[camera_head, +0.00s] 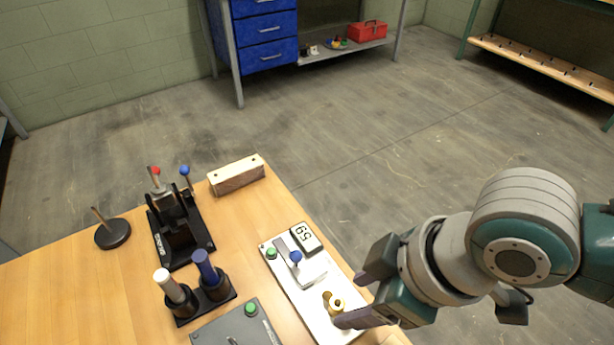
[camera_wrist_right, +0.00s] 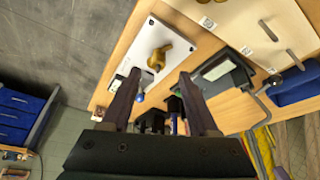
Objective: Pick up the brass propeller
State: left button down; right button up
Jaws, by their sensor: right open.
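The brass propeller (camera_head: 335,301) is a small gold-coloured piece near the front end of a white plate (camera_head: 290,285) on the wooden table. In the right wrist view the propeller (camera_wrist_right: 159,56) lies on the white plate (camera_wrist_right: 147,35), just beyond the gap between the fingertips. My right gripper (camera_head: 357,300) is open and empty. In the head view its lower finger partly overlaps the plate beside the propeller. Whether a finger touches the propeller I cannot tell. My left gripper is not in view.
On the same plate are a blue-knobbed lever (camera_head: 295,257), a green button (camera_head: 271,253) and a display (camera_head: 306,238). A stand with white and blue handles (camera_head: 200,300), a black fixture (camera_head: 178,235), a wooden block (camera_head: 236,175) and a peg stand (camera_head: 112,233) are further left.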

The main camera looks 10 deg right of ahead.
aim_at(339, 304)
jog(key=b+x, duration=0.2)
jog(key=x, duration=0.3)
jog(key=shift+w, duration=0.15)
jog(key=shift+c, duration=0.4)
grip_shut()
